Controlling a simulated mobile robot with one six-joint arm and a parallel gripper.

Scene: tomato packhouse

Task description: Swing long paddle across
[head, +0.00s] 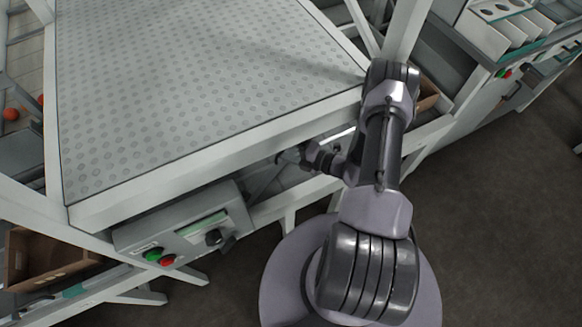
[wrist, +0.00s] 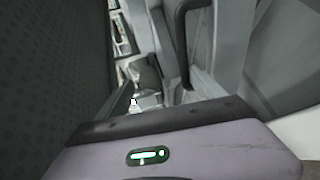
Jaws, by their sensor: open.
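No long paddle can be clearly made out. In the head view my arm bends over at the corner of a perforated grey table (head: 200,70) and reaches back below its front edge. My gripper (head: 287,157) is open, small and partly in shadow under that edge. Its fingertips are hard to make out. In the wrist view a dark bent bar (wrist: 182,30) stands ahead, beside grey frame parts. I cannot tell whether it belongs to a paddle. I see nothing held.
A grey control box (head: 185,235) with green and red buttons hangs below the table's front edge. A brown crate (head: 50,258) is at lower left. Pale frame posts stand close to my arm. Dark floor (head: 510,200) is open at right, before a machine row.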

